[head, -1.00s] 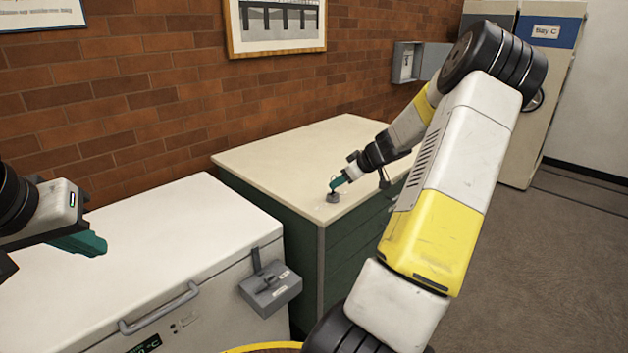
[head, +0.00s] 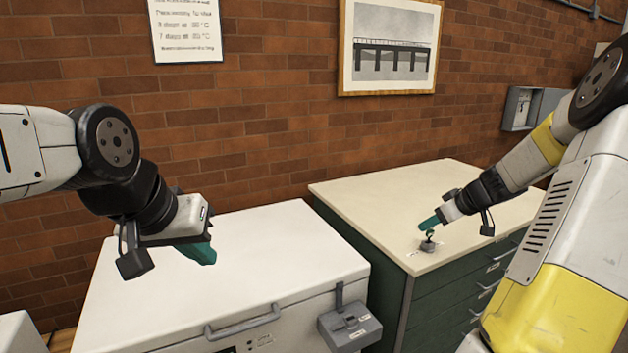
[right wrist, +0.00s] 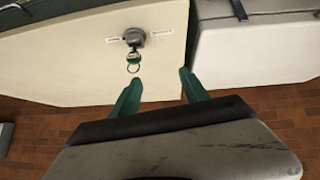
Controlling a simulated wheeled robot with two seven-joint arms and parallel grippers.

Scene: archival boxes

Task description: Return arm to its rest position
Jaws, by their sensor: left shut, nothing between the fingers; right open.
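My left gripper (head: 200,252) has teal fingers and hangs over the white chest freezer's lid at the left of the head view. It is shut and empty. My right gripper (head: 430,222) is over the cream top of the green drawer cabinet, beside a small grey object (head: 428,244). In the right wrist view my right gripper (right wrist: 160,85) has its two teal fingers spread apart with nothing between them. The grey object (right wrist: 134,37) lies beyond the fingertips there, with a ring and a green tag hanging from it.
The white chest freezer (head: 270,245) has a front handle (head: 242,322) and a grey latch box (head: 349,326). The green drawer cabinet (head: 455,300) stands to its right. A brick wall (head: 270,120) with a framed picture (head: 391,45) and a notice (head: 186,30) runs behind both.

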